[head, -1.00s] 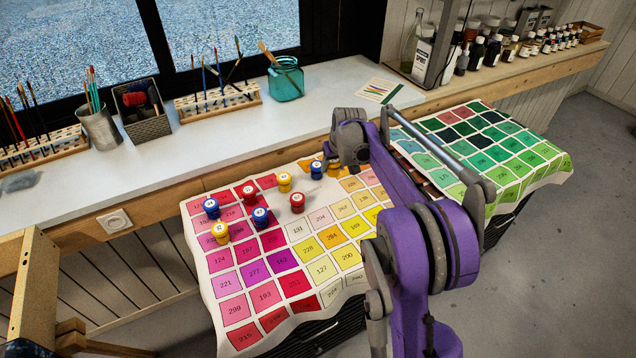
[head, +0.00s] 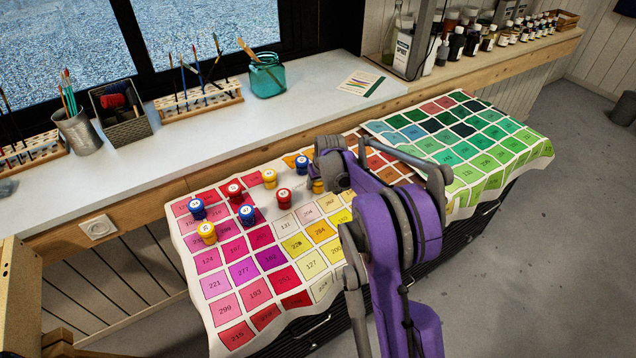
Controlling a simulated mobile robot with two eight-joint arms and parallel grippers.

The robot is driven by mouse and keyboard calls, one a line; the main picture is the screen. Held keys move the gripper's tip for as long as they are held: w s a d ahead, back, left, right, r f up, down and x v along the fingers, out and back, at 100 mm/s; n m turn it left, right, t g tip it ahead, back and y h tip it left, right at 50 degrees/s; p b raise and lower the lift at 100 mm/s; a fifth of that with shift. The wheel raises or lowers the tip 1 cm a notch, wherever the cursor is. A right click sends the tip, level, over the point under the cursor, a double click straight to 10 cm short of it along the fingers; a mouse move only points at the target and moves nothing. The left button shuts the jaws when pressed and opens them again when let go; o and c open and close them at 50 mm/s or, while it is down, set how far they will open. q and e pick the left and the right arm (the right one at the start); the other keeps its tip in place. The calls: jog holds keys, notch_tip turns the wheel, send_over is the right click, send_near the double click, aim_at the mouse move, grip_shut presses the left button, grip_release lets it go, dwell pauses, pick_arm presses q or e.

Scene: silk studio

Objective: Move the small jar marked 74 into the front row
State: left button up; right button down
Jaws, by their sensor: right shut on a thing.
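My right gripper (head: 320,178) is at the right end of the jar group, its fingers mostly hidden behind its own wrist. It is shut on a small yellow jar (head: 318,187), partly showing below it. That jar is in line with the front row: a yellow jar (head: 207,233), a blue jar (head: 246,216) and a red jar (head: 285,199). The back row holds a blue jar (head: 197,209), a red jar (head: 234,192), a yellow jar (head: 269,179) and a blue jar (head: 301,165). The jar numbers are too small to read. My left gripper is not in view.
The jars stand on a numbered colour-chart cloth (head: 212,338). A green chart (head: 481,143) lies to the right. Behind is a white counter (head: 190,141) with a wire basket (head: 123,131), brush racks (head: 198,101) and a teal glass jar (head: 267,79).

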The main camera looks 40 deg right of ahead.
jog(key=shift+f, duration=0.15)
jog(key=shift+c, duration=1.1)
grip_release()
